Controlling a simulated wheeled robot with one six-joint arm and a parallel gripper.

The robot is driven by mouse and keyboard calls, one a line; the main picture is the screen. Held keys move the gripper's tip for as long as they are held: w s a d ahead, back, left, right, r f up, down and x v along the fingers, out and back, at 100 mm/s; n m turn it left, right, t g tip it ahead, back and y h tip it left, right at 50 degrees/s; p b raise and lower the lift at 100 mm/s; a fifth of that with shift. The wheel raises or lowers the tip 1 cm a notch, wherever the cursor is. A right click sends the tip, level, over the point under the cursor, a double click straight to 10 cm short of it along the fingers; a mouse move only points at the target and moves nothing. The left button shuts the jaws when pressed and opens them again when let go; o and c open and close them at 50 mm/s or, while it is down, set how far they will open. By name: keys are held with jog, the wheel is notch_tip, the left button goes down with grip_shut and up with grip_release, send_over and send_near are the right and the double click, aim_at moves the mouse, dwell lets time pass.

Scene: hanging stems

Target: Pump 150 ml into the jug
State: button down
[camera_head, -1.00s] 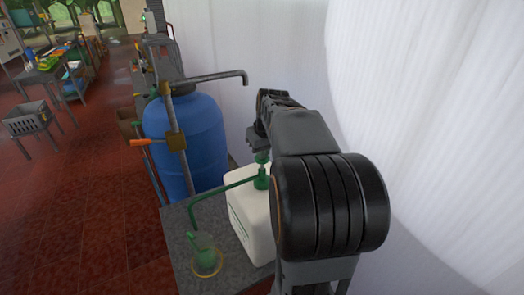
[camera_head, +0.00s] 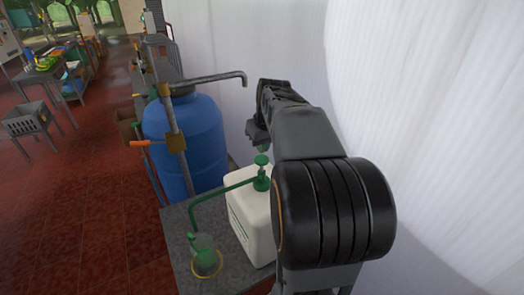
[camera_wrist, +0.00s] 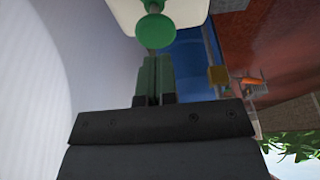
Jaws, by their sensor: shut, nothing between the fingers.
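A white canister (camera_head: 252,222) stands on a grey bench. Its green pump has a round press knob (camera_head: 262,160) on top and a thin spout tube (camera_head: 218,188) bending down at the left. A small clear, green-tinted jug (camera_head: 206,258) stands under the spout end; its exact fill level is too small to read. My gripper (camera_head: 263,148) is just above the knob, apart from it, pointing down. In the wrist view my gripper's fingers (camera_wrist: 157,66) are together with nothing between them, near the green knob (camera_wrist: 155,30).
A big blue barrel (camera_head: 188,140) with a grey pipe and an orange-handled lever (camera_head: 148,143) stands behind at the left. A white curtain-like wall (camera_head: 420,120) closes the right. Red tiled floor (camera_head: 90,220) is open at the left.

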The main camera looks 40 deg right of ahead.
jog(key=v, duration=0.8)
dwell(1.5)
jog(key=s+a+f+m, duration=0.2)
jog(key=a+f, duration=0.3)
jog(key=f, duration=0.4)
jog(key=s+a+f+n, duration=0.1)
jog(key=s+a+f, duration=0.1)
jog(key=a, duration=0.2)
jog(key=s+a+f+n, duration=0.1)
jog(key=s+a+f, duration=0.1)
jog(key=a, duration=0.3)
jog(key=s+a+f+n+t, duration=0.1)
jog(key=s+a+f, duration=0.1)
jog(key=a, duration=0.3)
jog(key=shift+s+a+f, duration=0.15)
jog(key=shift+s+f, duration=0.15)
jog(key=shift+s, duration=0.3)
jog(key=c, duration=1.8)
grip_release()
